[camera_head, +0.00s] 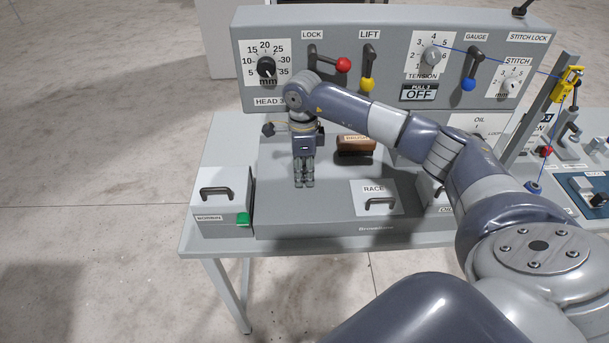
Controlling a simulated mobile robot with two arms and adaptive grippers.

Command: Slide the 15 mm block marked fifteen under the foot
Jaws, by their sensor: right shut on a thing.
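My right gripper (304,184) points straight down over the grey machine bed (325,210), left of the brown brush. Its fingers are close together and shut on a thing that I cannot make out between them. No block with a readable fifteen mark shows. I cannot pick out the foot; the gripper and my right arm cover part of the area under the head panel (385,30). My left gripper is not in view.
The brush (355,147) lies right of the gripper. A bobbin box (221,212) with a green piece (243,219) is at front left, and a RACE cover (380,198) with a handle at front right. Levers and dials line the panel behind. My right arm spans the right side.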

